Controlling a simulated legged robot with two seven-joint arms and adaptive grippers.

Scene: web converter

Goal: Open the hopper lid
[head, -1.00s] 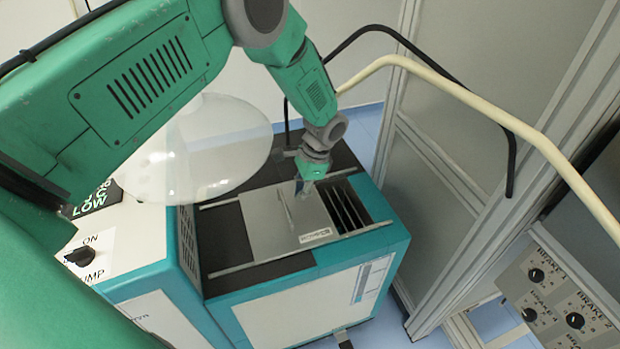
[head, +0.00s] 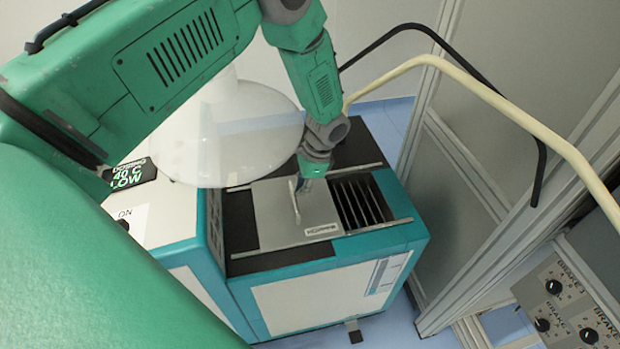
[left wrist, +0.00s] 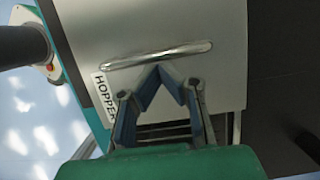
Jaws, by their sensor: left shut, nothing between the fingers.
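The hopper lid (head: 285,222) is a flat grey sliding plate on top of the teal and white machine, with a bar handle (head: 294,203) and a HOPPER label. It lies partly open, with dark slots (head: 360,203) uncovered on its right. My left gripper (head: 300,185) is shut and empty, pointing down at the handle on its slot side. In the left wrist view the closed fingertips (left wrist: 160,70) are right beside the handle (left wrist: 158,54); I cannot tell whether they touch it. The lid (left wrist: 150,25) fills the upper middle there. My right gripper is not in view.
Two rails (head: 283,251) run along the lid's edges. A translucent funnel (head: 235,135) stands at the left, above a white cabinet. A cream hose (head: 480,88) and a black cable arch on the right, before a metal frame. Dark surface lies bare left of the lid.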

